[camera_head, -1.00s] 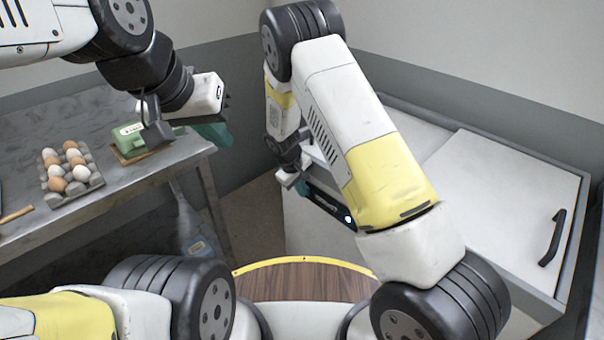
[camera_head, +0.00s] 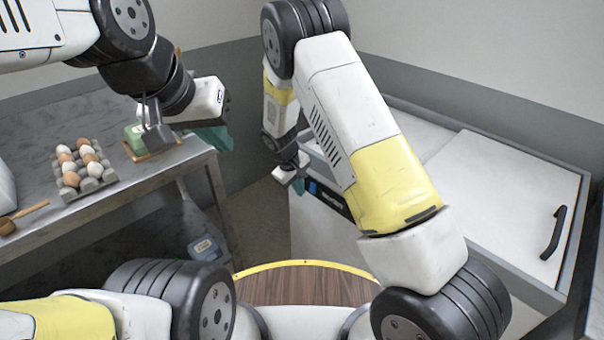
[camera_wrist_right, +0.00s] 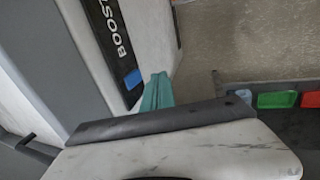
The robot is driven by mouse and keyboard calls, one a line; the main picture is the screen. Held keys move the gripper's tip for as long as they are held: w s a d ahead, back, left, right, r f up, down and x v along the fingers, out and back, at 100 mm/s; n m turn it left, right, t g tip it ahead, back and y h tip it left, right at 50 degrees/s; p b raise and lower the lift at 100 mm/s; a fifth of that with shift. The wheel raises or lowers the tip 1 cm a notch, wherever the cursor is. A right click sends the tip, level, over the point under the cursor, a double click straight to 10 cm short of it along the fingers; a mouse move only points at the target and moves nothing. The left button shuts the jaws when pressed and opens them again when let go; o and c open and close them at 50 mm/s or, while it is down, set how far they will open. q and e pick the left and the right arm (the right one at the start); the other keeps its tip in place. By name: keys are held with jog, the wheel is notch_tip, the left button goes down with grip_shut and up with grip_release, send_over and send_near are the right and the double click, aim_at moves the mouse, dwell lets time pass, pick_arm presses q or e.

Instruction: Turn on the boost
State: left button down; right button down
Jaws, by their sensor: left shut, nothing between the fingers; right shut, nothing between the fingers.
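A black panel (camera_head: 331,200) sits on the front of the white chest unit, partly behind my right arm. In the right wrist view the panel (camera_wrist_right: 108,40) reads "BOOST", cut off at the top, with a blue square (camera_wrist_right: 132,79) near its lower end. The blue square also shows in the head view (camera_head: 312,187). My right gripper (camera_head: 301,186) is by the panel's left end. Its teal fingertips (camera_wrist_right: 157,92) are together and empty, just right of the blue square; contact cannot be told. My left gripper (camera_head: 218,138), teal-tipped, is shut and empty, near the metal table's right end.
The chest unit's white lid (camera_head: 500,190) has a black handle (camera_head: 553,233). A metal table (camera_head: 120,195) at left holds an egg tray (camera_head: 92,186) and a green box (camera_head: 135,138). Red and green bins (camera_wrist_right: 278,100) show in the right wrist view. Open floor lies between table and unit.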

jog(key=v, duration=0.9)
jog(key=shift+r, duration=0.35)
jog(key=shift+w+f, duration=0.1)
jog(key=shift+a+f, duration=0.3)
jog(key=shift+f, duration=0.2)
jog(key=shift+f, duration=0.1)
